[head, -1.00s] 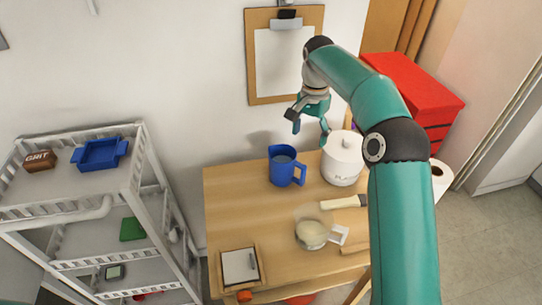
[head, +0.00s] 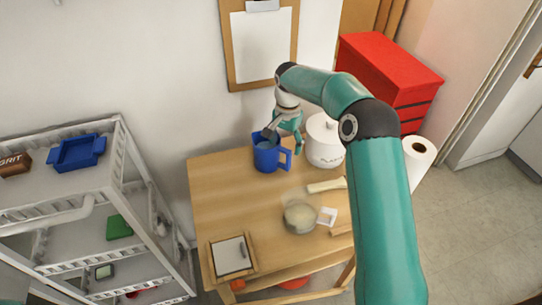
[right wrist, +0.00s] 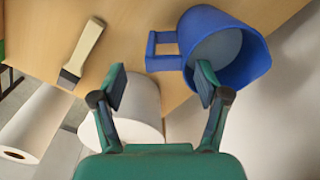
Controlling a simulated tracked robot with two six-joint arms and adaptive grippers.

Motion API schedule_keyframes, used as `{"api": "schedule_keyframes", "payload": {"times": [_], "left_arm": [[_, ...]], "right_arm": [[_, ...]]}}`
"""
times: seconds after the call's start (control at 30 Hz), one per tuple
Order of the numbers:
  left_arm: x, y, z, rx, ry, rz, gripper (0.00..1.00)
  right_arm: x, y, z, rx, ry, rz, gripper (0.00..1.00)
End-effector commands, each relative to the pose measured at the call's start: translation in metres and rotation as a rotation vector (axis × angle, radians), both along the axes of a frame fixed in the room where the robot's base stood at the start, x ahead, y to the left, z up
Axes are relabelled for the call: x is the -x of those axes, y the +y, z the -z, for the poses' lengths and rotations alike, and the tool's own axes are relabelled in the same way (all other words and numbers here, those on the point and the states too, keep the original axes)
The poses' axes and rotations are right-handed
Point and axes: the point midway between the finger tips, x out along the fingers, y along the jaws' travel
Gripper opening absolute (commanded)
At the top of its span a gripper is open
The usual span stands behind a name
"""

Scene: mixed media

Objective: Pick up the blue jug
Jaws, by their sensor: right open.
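The blue jug (head: 266,157) stands upright on the wooden table near its back edge, with its handle towards the right. My right gripper (head: 284,131) is open at the top of the jug, on its right side. In the right wrist view the jug (right wrist: 238,62) is at the upper right, its opening facing the camera and its handle pointing left. There the right gripper's (right wrist: 160,88) two fingers are spread, and the right finger overlaps the jug's opening near the rim. I cannot tell if it touches. My left gripper is not in view.
A white lidded canister (head: 324,146) stands just right of the jug.

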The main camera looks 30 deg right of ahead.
Motion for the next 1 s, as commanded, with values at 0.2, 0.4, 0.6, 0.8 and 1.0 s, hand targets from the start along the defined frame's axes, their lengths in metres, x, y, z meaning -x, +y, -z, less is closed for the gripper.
{"api": "schedule_keyframes", "payload": {"times": [0.2,0.4,0.6,0.8,1.0], "left_arm": [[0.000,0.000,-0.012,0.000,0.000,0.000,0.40],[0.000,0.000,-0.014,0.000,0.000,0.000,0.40],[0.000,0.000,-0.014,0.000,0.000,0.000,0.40],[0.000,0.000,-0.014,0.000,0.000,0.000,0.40],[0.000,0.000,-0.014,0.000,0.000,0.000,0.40]], "right_arm": [[-0.005,0.001,0.026,0.000,0.006,-0.002,0.74],[-0.005,0.001,0.048,0.000,0.002,-0.002,0.74],[-0.005,0.001,0.050,0.000,0.001,-0.002,0.74],[-0.005,0.001,0.049,0.000,0.001,-0.002,0.48],[-0.005,0.001,0.049,0.001,0.002,-0.002,0.14]]}}
